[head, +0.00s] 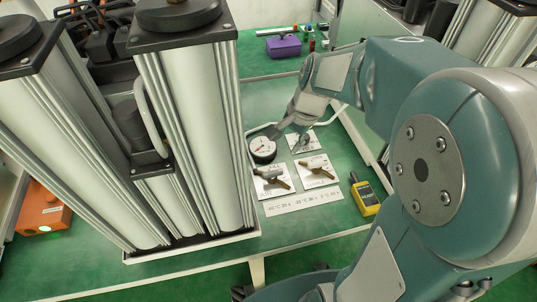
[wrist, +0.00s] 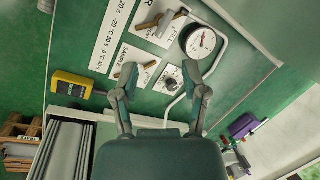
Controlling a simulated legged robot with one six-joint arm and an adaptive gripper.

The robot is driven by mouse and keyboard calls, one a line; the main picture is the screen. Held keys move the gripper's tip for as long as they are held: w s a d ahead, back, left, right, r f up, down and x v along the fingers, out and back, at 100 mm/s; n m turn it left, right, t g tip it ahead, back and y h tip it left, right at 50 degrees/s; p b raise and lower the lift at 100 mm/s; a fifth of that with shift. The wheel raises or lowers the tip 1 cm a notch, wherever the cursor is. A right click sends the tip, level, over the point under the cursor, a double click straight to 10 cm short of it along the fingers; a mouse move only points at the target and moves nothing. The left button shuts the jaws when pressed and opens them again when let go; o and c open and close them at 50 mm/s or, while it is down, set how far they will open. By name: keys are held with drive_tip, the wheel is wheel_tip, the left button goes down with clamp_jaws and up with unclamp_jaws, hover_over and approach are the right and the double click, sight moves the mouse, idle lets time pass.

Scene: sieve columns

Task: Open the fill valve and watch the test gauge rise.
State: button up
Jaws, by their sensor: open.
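The fill valve (head: 271,180), a lever on a white plate, sits just below the gauge in the head view. In the wrist view, the fill valve (wrist: 160,20) is at the top, beyond my fingers. The round white test gauge (head: 263,149) has a black rim and a reddish needle; it also shows in the wrist view (wrist: 201,41), its reading too small to tell. My gripper (head: 288,133) is above the panel near the gauge and the upper knob plate. In the wrist view, my gripper (wrist: 172,65) has its fingers spread, with nothing between them held.
The sample valve (head: 316,171) sits right of the fill valve. A knob plate (wrist: 172,80) lies beneath my fingers. A yellow handheld device (head: 364,195) lies at the right. Tall columns (head: 190,120) stand close on the left. A purple box (head: 283,46) is farther back.

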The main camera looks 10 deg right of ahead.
sight(273, 172)
drive_tip(key=w+d+f+m+g+y, duration=0.25)
drive_tip(key=w+f+m, duration=0.4)
drive_tip(key=f, duration=0.45)
drive_tip(key=shift+t+h, duration=0.35)
drive_tip(key=shift+t, duration=0.1)
drive_tip(key=x, duration=1)
drive_tip(key=shift+s+a+f, duration=0.15)
drive_tip(key=shift+a+f, duration=0.1)
drive_tip(key=shift+f, duration=0.1)
clamp_jaws()
